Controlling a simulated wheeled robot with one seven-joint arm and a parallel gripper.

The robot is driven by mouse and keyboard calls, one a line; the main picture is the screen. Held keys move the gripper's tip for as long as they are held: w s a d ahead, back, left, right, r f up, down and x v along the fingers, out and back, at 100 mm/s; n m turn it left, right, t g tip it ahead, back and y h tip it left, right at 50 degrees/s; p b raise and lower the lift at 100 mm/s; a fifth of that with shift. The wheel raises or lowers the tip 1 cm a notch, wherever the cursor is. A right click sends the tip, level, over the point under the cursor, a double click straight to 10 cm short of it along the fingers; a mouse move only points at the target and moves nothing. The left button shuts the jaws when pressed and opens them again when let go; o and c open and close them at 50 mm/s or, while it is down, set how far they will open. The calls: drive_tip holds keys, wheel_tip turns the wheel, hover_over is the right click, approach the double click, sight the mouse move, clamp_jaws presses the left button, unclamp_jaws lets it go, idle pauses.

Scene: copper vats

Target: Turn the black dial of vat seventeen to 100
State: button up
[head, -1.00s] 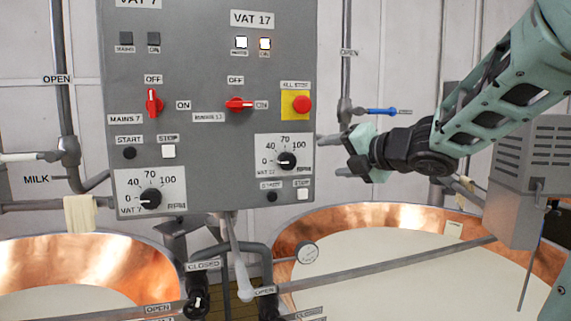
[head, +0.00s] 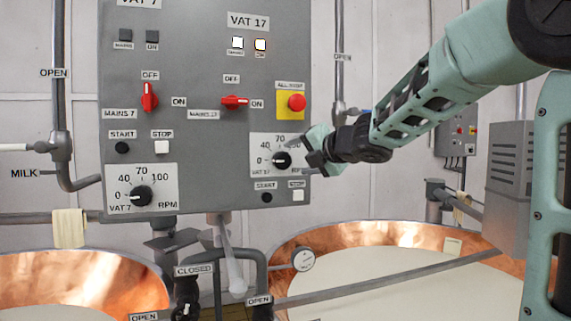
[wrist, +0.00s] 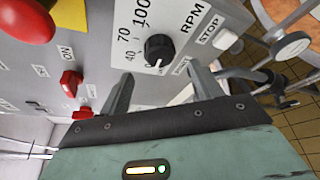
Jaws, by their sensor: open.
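The black dial of vat seventeen (head: 281,160) is on a white scale plate at the lower right of the grey panel. Its pointer seems to be toward the 0 end. My gripper (head: 306,150) is just right of the dial in the head view, covering the plate's right part, including the 100 mark. In the wrist view the dial (wrist: 159,49) lies a little beyond the fingertips, roughly between them. My gripper (wrist: 159,71) is open and empty there, and the 100 mark is visible above the dial. I see no contact with the dial.
The panel (head: 205,60) also has a red emergency stop (head: 296,103) above the dial, the red mains 17 switch (head: 235,101) toward ON and lit vat 17 lamps (head: 238,43). START and STOP buttons sit below the dial. The vat 7 dial (head: 141,196) is left. Copper vats (head: 380,235) stand below.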

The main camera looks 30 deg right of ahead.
sight(285, 161)
drive_tip(key=x, duration=0.6)
drive_tip(key=shift+w+f, duration=0.1)
drive_tip(key=shift+w, duration=0.2)
drive_tip(key=c, duration=1)
